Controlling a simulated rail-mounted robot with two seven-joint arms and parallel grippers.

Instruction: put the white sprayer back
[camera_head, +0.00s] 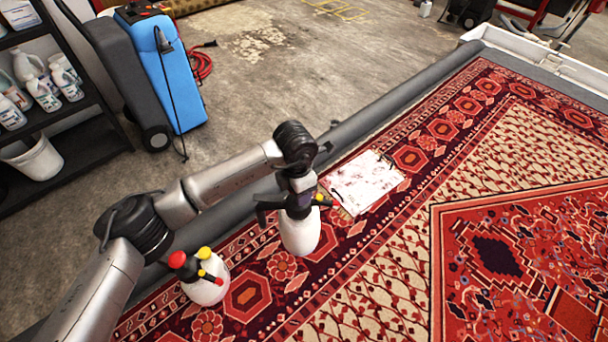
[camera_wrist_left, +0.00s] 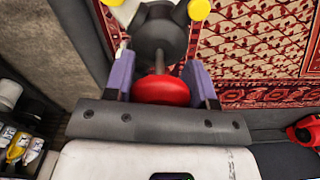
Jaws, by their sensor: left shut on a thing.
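My left gripper (camera_head: 297,203) is shut on the dark head of a white sprayer (camera_head: 300,236), which hangs upright below the jaws over the rug's border. I cannot tell whether its base touches the rug. In the left wrist view, the purple fingers of my left gripper (camera_wrist_left: 160,82) sit on both sides of its black top and red knob (camera_wrist_left: 160,91). A second white sprayer (camera_head: 206,289), with a red knob and yellow parts, stands on the rug to the left and nearer. My right gripper is not in view.
A stained white sheet (camera_head: 365,181) lies on the patterned rug (camera_head: 390,285) just right of the held sprayer. A grey padded edge (camera_head: 375,112) borders the rug. A blue machine (camera_head: 175,75) and a black shelf (camera_head: 85,112) with bottles stand on the floor at left.

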